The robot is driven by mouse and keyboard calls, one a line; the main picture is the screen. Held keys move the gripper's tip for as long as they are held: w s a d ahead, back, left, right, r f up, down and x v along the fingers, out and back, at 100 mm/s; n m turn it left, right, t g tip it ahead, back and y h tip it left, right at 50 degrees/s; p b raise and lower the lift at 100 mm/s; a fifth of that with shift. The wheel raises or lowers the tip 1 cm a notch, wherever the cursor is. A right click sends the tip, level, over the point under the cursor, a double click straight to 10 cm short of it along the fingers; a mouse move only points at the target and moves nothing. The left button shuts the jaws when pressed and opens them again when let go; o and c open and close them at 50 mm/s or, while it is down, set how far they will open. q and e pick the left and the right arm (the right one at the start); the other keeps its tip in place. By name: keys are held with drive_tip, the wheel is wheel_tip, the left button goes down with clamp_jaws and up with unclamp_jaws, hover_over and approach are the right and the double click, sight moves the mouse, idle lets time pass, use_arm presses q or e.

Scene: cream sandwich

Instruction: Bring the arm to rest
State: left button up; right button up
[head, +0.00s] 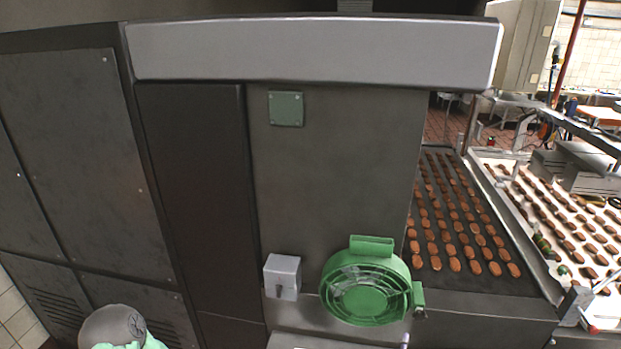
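Neither of my grippers shows in the head view, so I cannot see whether they are open or shut or hold anything. A grey rounded part with pale green on it is cut off by the bottom edge at the lower left; it looks like an arm link, but I cannot tell for certain. A large dark grey machine cabinet (335,190) fills the middle of the view, with a pale grey beam (315,52) across its top.
A green round fan-like housing (365,290) and a small grey box (283,277) are on the cabinet's front. To the right, a dark conveyor (520,289) carries rows of brown biscuits. A lighter conveyor (560,215) with more biscuits lies beyond a metal rail.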

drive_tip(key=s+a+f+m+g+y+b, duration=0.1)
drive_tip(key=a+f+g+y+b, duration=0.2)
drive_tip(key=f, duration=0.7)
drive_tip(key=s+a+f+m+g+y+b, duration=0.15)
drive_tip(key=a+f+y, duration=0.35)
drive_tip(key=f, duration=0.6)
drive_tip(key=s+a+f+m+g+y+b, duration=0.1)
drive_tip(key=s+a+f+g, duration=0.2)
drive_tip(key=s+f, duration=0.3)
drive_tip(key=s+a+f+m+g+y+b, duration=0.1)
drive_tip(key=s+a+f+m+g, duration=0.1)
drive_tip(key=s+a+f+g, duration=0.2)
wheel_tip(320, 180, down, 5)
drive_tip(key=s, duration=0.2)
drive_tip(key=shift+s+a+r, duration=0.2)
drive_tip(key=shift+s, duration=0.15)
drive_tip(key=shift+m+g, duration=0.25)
